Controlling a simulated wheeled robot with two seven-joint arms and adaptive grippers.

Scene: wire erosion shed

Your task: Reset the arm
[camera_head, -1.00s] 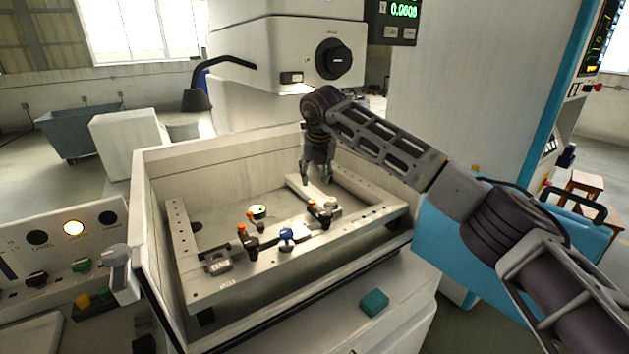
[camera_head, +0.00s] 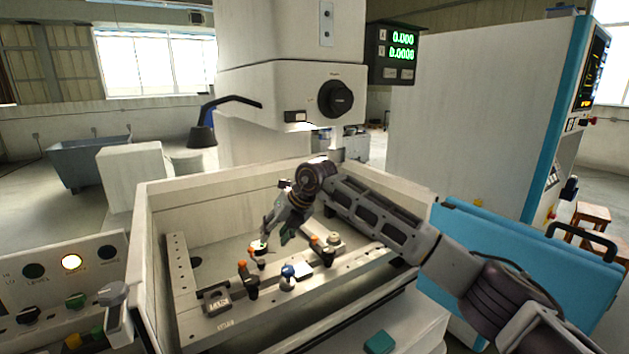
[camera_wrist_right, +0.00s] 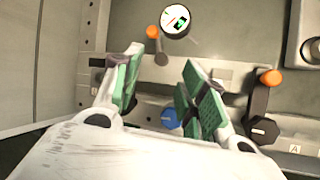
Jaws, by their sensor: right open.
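My right arm comes in from the right in the head view. My right gripper (camera_head: 275,236) is tilted down and left over the machine's open tank (camera_head: 160,230). In the wrist view the same gripper (camera_wrist_right: 165,75) has its two green-padded fingers apart, with nothing held between them. A blue knob (camera_wrist_right: 170,117) shows low between the fingers; in the head view this knob (camera_head: 288,271) is on the frame's front rail. My left gripper does not show.
The metal clamping frame (camera_head: 182,275) in the tank carries orange-topped clamps (camera_head: 242,266). The machine head (camera_head: 275,95) stands behind the arm. A control panel (camera_head: 50,265) is at left, a teal block (camera_head: 380,342) at front, and a blue case (camera_head: 530,260) at right.

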